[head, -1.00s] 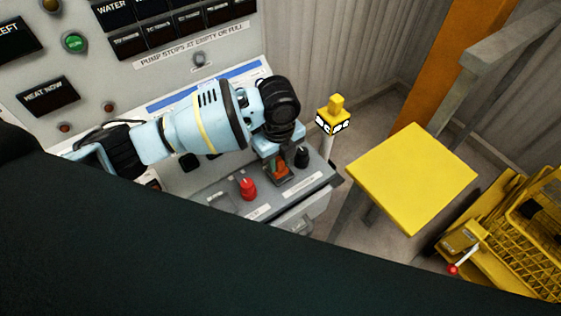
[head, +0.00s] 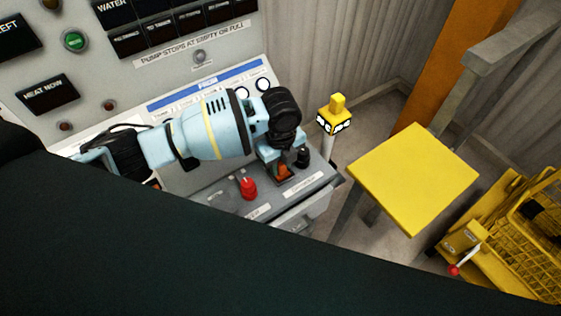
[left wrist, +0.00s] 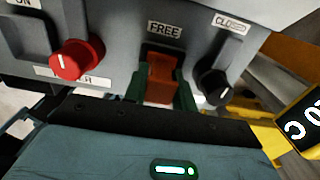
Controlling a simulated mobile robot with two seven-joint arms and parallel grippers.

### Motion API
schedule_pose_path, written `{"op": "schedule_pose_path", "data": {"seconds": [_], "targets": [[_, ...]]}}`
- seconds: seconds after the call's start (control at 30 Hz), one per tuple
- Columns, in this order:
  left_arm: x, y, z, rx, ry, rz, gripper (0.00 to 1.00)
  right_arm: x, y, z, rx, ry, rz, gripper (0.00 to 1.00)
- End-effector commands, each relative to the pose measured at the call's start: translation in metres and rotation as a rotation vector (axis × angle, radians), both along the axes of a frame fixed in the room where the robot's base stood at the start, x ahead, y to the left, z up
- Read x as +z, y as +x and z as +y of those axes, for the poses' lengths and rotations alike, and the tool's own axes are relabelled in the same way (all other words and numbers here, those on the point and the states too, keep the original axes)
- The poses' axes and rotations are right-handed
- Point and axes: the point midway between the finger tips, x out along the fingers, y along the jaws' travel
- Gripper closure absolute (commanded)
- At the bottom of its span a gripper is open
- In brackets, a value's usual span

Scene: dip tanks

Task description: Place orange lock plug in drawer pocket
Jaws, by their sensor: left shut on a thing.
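The orange lock plug (head: 283,172) is at the sloped grey panel, and only a small part of it shows in the head view. In the left wrist view the plug (left wrist: 161,80) sits between two green fingertips, just under a label reading FREE. My left gripper (head: 281,164) is shut on it, and the fingers (left wrist: 161,90) are on both sides of it. I cannot tell whether the plug is still seated in the panel. The drawer (head: 300,214) is below the panel's front edge; its pocket is not visible. My right gripper is not in view.
A red knob (head: 248,188) is left of the plug and a black knob (head: 303,157) is close on its right. A yellow-topped post (head: 335,115), a yellow stool-like top (head: 415,178) and a yellow basket (head: 530,220) stand to the right.

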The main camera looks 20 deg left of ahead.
Motion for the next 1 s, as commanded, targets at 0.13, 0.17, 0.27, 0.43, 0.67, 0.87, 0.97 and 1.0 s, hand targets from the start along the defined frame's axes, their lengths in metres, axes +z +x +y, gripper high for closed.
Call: {"op": "schedule_pose_path", "data": {"seconds": [0.13, 0.17, 0.27, 0.43, 0.67, 0.87, 0.97, 1.0], "targets": [[-0.001, 0.0, 0.0, 0.0, 0.001, 0.001, 0.58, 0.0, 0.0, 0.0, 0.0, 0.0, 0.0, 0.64], [-0.001, 0.0, 0.0, 0.0, 0.001, 0.001, 0.54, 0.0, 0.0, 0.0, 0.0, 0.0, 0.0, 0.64], [-0.001, 0.0, 0.0, 0.0, 0.001, 0.001, 0.52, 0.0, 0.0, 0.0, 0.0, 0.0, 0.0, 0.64], [-0.001, 0.0, 0.0, 0.0, 0.001, 0.001, 0.52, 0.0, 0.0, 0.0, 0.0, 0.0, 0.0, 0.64], [0.018, 0.001, 0.0, 0.0, 0.0, -0.002, 0.52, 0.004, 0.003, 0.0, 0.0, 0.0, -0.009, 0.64], [0.058, 0.001, 0.0, -0.001, -0.001, -0.005, 0.52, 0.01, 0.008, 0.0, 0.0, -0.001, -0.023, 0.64], [0.078, 0.001, -0.001, -0.001, -0.002, -0.005, 0.52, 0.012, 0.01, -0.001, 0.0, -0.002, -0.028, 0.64], [0.086, 0.001, 0.0, 0.0, -0.001, -0.004, 0.52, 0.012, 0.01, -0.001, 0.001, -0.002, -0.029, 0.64]]}}
